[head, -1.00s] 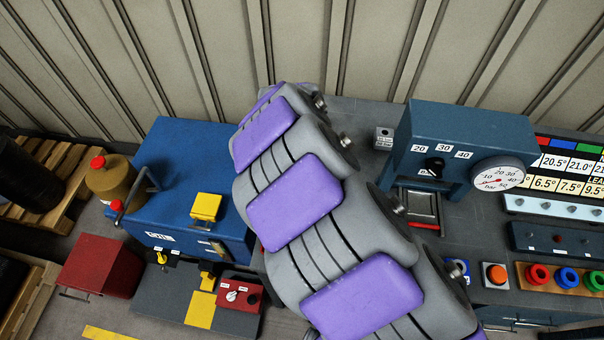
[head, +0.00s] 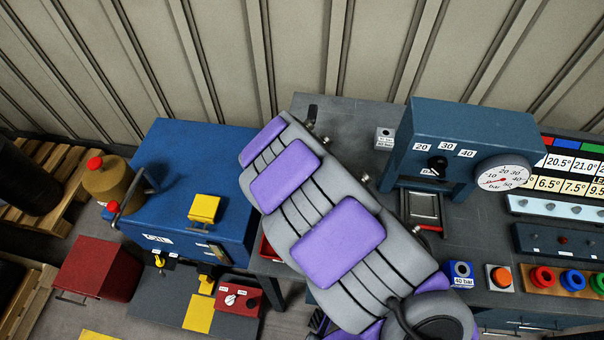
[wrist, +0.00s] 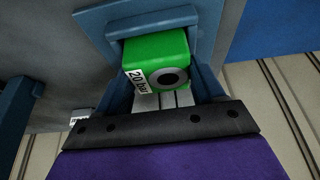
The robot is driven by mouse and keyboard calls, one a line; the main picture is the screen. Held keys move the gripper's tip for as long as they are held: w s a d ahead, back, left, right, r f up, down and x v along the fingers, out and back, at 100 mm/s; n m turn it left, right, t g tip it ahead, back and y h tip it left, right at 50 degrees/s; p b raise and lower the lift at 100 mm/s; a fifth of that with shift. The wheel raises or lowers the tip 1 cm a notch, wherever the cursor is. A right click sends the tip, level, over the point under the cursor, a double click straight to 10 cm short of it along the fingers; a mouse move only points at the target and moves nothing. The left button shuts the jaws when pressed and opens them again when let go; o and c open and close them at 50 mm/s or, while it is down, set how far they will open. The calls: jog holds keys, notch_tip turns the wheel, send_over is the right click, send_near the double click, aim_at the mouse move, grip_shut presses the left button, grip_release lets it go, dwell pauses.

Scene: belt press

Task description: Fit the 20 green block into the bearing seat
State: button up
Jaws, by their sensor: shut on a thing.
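The green block (wrist: 155,52), with a "20 bar" label and a dark round hole in a grey ring, is in the wrist view. In the head view my arm hides both gripper and block. The blue press (head: 470,140) has a dial and a knob marked 20, 30, 40. Beneath it is a dark recess holding a red-edged tray (head: 423,222). I cannot tell for certain which part is the bearing seat.
A blue "40 bar" block (head: 460,272) and an orange button (head: 499,275) stand at the bench front. A grey labelled block (head: 384,138) is left of the press. A blue cabinet (head: 190,180) stands left of my arm. Bare bench (head: 345,118) shows behind the arm.

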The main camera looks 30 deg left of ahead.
jog(key=o, duration=1.7)
jog(key=p+v, duration=0.1)
jog(key=v, duration=1.1)
jog(key=shift+d+p, duration=0.15)
jog(key=shift+p, duration=0.25)
jog(key=s+d+r+m+g, duration=0.1)
jog(key=d+r, duration=0.2)
jog(key=d, duration=0.4)
jog(key=s+d+r+m+h, duration=0.1)
jog(key=d+r, duration=0.2)
jog(key=d, duration=0.4)
jog(key=s+d+r+m+g, duration=0.1)
jog(key=d+r, duration=0.2)
jog(key=d, duration=0.5)
jog(key=s+d+r+g, duration=0.1)
jog(key=s+d, duration=0.4)
jog(key=s, duration=0.2)
jog(key=s+d+r+g, duration=0.1)
jog(key=s+d+r, duration=0.1)
jog(key=s+d, duration=0.3)
jog(key=s+d+r+g, duration=0.2)
jog(key=s+d, duration=0.3)
jog(key=s, duration=0.4)
jog(key=shift+s+r+m, duration=0.1)
jog(key=shift+r+m, duration=0.1)
jog(key=shift+m, duration=0.1)
